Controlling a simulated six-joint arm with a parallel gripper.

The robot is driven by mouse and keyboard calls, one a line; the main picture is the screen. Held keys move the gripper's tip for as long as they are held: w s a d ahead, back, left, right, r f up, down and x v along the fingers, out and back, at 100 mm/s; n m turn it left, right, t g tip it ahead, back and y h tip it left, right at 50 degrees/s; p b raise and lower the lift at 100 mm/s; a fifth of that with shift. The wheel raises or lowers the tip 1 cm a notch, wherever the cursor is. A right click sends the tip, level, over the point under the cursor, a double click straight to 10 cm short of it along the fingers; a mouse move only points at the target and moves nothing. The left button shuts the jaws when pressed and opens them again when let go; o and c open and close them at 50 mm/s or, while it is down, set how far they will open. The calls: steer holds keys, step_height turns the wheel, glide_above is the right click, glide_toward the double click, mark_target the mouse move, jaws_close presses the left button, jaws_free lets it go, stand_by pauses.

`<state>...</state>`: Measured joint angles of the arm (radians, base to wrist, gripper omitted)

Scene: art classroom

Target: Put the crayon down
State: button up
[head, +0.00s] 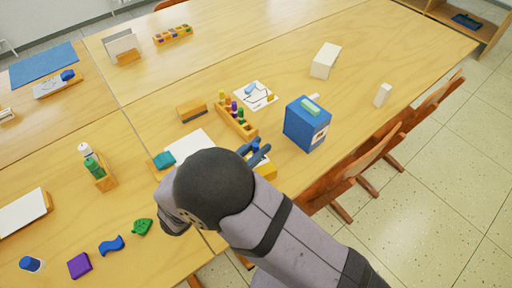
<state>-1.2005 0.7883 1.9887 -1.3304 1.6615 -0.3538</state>
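My gripper (255,151) is over the near part of the table, left of a blue box (306,124). Its dark blue fingers show just past my rounded wrist. I cannot tell whether they are shut on a crayon, since the arm hides much of that area. A wooden rack (247,130) with several coloured crayon-like sticks stands just beyond the gripper. A yellow item (266,171) shows partly beside the gripper, mostly hidden by the arm.
A light green item (311,107) lies on the blue box. White paper (190,146), a teal block (164,160) and a wooden block (192,110) are to the left. A white box (326,60) stands farther back. Wooden chairs (365,165) line the right edge. The table's right part is mostly clear.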

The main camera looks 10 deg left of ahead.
steer(key=shift+o, duration=0.9)
steer(key=shift+r, duration=0.15)
steer(key=b+v, duration=0.1)
steer(key=v, duration=1.1)
